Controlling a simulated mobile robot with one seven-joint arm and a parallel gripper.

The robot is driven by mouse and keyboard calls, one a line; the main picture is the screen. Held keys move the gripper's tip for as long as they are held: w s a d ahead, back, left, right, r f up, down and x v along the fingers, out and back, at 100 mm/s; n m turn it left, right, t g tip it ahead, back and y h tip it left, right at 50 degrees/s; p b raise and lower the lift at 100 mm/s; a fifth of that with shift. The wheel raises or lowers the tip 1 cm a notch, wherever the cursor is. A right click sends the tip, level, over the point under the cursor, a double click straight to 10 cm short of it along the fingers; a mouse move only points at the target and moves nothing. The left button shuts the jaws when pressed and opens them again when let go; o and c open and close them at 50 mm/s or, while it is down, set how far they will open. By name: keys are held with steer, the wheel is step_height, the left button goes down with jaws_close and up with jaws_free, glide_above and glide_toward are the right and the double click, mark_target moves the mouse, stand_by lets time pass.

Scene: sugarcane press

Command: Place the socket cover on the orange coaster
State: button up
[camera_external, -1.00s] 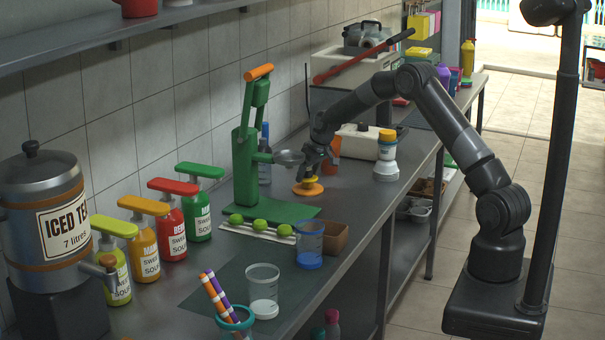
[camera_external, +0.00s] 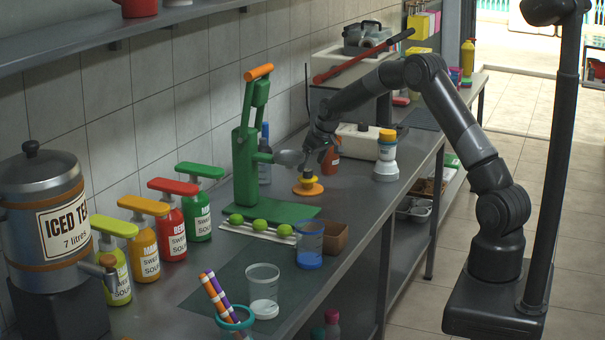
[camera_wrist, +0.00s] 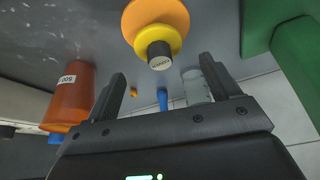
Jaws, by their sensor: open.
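The orange coaster (camera_external: 307,191) lies flat on the steel counter beside the green press. The socket cover, a yellow disc with a dark knob and a pale labelled top (camera_wrist: 160,52), sits on the orange coaster (camera_wrist: 150,10). Its yellow part also shows in the external view (camera_external: 307,181). My gripper (camera_external: 315,160) is just above the cover. In the wrist view, my gripper (camera_wrist: 163,70) has its fingers spread with nothing held, and the knob shows beyond the gap between them. The cover looks upright and apart from the fingers.
The green press (camera_external: 247,150) stands close on the left, its metal cup near my gripper. An orange-red bottle (camera_external: 331,158) stands close behind. A white bottle with an orange cap (camera_external: 386,157) is to the right. Limes (camera_external: 260,225) and cups are in front.

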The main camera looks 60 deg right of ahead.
steer(key=s+a+r+n, duration=0.1)
steer(key=s+a+r, duration=0.45)
steer(key=r, duration=0.25)
steer(key=s+a+r, duration=0.4)
steer(key=a+r, duration=0.3)
steer(key=r, duration=0.2)
steer(key=s+a+r, duration=0.6)
steer(key=s+a, duration=0.3)
steer(key=s, duration=0.2)
steer(key=s+a+f+n, duration=0.1)
steer(key=s+a, duration=0.4)
steer(key=s, duration=0.6)
steer(key=s+a+f+n+t+y, duration=0.1)
steer(key=s+a, duration=0.4)
steer(key=s, duration=0.6)
steer(key=shift+s+f, duration=0.15)
steer(key=shift+s, duration=0.2)
